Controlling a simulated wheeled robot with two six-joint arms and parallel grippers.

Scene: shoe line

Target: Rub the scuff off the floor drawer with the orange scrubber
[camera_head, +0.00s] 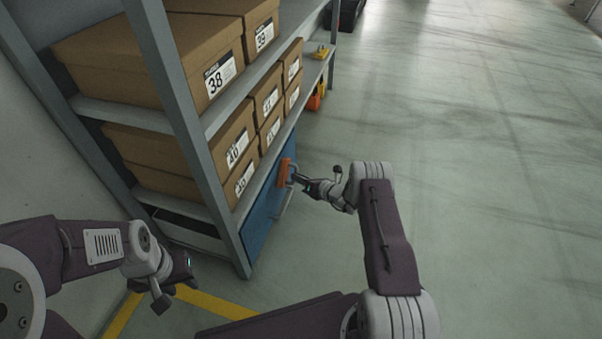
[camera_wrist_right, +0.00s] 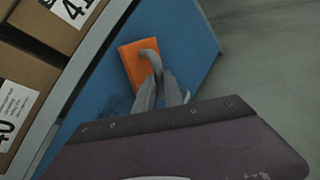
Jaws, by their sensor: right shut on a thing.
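The floor drawer is a blue front (camera_head: 262,220) at the bottom of the grey shelf, and it fills much of the right wrist view (camera_wrist_right: 105,85). The orange scrubber (camera_head: 284,172) is against or very near the blue front; in the right wrist view the scrubber (camera_wrist_right: 137,63) shows a grey handle. My right gripper (camera_head: 296,177) is shut on the scrubber, its fingers (camera_wrist_right: 160,85) at the handle. A faint dark smudge (camera_wrist_right: 118,104) shows on the blue front, left of the gripper. My left gripper (camera_head: 172,290) is at the lower left, away from the drawer, and its fingers are not clear.
The shelf post (camera_head: 190,130) stands left of the drawer. Brown shoe boxes (camera_head: 150,55) fill the shelves above. A pale bar handle (camera_head: 283,208) sticks out of the drawer front. A yellow floor line (camera_head: 215,304) runs below. The floor to the right is open.

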